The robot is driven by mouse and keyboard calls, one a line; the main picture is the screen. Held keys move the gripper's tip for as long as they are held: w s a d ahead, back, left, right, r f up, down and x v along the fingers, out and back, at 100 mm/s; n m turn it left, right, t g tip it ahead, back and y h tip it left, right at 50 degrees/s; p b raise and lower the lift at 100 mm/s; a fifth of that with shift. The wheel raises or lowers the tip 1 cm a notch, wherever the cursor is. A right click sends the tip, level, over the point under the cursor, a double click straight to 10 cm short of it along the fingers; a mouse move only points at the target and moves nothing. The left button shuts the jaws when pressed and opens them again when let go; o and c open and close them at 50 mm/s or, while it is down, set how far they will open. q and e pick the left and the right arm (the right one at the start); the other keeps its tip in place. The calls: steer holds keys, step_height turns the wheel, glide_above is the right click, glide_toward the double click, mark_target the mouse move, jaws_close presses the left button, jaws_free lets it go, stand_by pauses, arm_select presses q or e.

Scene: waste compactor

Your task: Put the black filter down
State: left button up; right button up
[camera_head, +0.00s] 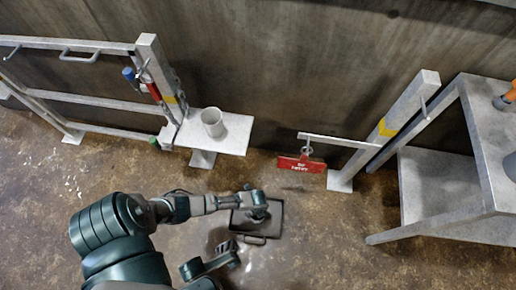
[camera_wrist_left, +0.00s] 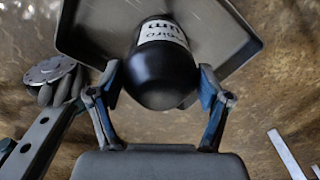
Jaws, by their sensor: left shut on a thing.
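The black filter (camera_wrist_left: 160,80) is a rounded dark cylinder with a white lettered label, seen in the left wrist view. My left gripper (camera_wrist_left: 160,92) is shut on it, with one finger on each side. In the head view my left gripper (camera_head: 258,208) is over a dark shallow tray (camera_head: 274,228) on the floor, and the filter is mostly hidden under it. The tray also shows behind the filter in the left wrist view (camera_wrist_left: 232,42). I cannot tell if the filter touches the tray. My right gripper (camera_head: 230,250) is low, beside the tray's near left; its opening is unclear.
A white shelf (camera_head: 232,137) with a grey cup (camera_head: 213,122) stands behind, joined to a white railing (camera_head: 95,104). A red sign (camera_head: 301,164) hangs from a bar at the right. A metal table (camera_head: 442,170) stands far right. The floor around the tray is mostly clear.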

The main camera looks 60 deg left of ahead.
arm_select(q)
steer(key=o, duration=1.4)
steer(key=shift+f, duration=0.15)
steer(key=shift+c, duration=0.2)
